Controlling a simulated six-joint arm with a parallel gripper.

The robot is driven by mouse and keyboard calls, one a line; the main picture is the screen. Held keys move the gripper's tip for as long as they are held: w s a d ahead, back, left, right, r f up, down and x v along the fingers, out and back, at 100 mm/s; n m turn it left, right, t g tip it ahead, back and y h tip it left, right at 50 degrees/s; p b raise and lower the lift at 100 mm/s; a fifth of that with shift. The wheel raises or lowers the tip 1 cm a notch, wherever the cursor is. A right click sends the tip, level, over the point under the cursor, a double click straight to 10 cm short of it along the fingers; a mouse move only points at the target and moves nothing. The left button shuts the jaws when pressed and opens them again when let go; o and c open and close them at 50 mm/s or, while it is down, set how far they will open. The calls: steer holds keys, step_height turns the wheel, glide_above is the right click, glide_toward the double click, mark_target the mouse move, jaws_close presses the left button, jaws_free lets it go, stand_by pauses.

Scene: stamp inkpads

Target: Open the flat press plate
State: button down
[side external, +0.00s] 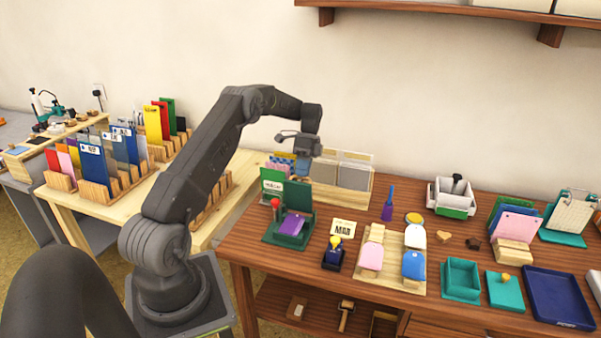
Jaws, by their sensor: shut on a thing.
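A green press (287,239) stands at the left end of the brown table, with a purple piece (293,224) on its base. Its flat press plate (299,196) stands raised at the back of the base, roughly upright. A red knob (275,204) stands at the press's left side. My gripper (301,174) points down at the plate's top edge and is shut on it. The fingertips are small and the exact contact is hard to see.
A green-and-white card (272,183) stands close left of the plate. A wooden rack of grey cards (352,172) is right behind my gripper.

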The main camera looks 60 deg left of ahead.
steer(key=shift+f+g+h, duration=0.5)
steer(key=shift+f+g, duration=0.2)
steer(key=shift+f, duration=0.65)
steer(key=shift+w, duration=0.15)
steer(key=c, duration=1.2)
jaws_free()
steer(key=s+a+r, duration=0.1)
steer(key=s+r, duration=0.2)
steer(key=r, duration=0.1)
steer(key=s+a+r, duration=0.2)
steer(key=s+r, duration=0.2)
steer(key=s+a+r, duration=0.2)
steer(key=s+r, duration=0.1)
steer(key=r, duration=0.1)
steer(key=shift+s+r, duration=0.15)
steer(key=shift+s, duration=0.15)
